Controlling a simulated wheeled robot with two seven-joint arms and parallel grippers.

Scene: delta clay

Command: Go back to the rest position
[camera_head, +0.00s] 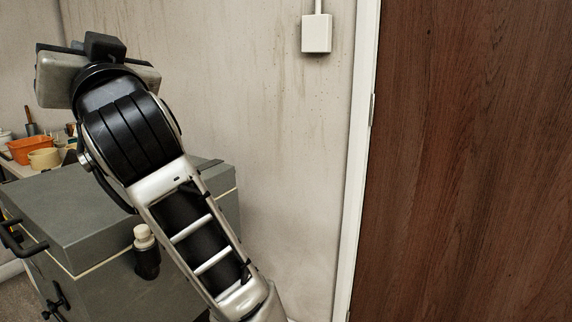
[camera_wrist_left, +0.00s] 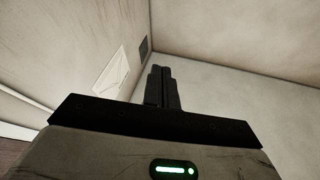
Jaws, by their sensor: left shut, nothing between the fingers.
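My left arm is raised in the head view. Its wrist and left gripper (camera_head: 104,46) are at the upper left, above a grey box-like cabinet. In the left wrist view the fingers of this gripper (camera_wrist_left: 163,86) are together with nothing between them. They point toward bare wall and the upper corner of the room. My right gripper shows in neither view.
The grey cabinet (camera_head: 62,212) with black handles stands below my left arm. Behind it, a work surface holds an orange container (camera_head: 27,149) and a tan pot (camera_head: 44,158). A brown wooden door (camera_head: 470,160) fills the right; a white box (camera_head: 316,33) hangs on the wall.

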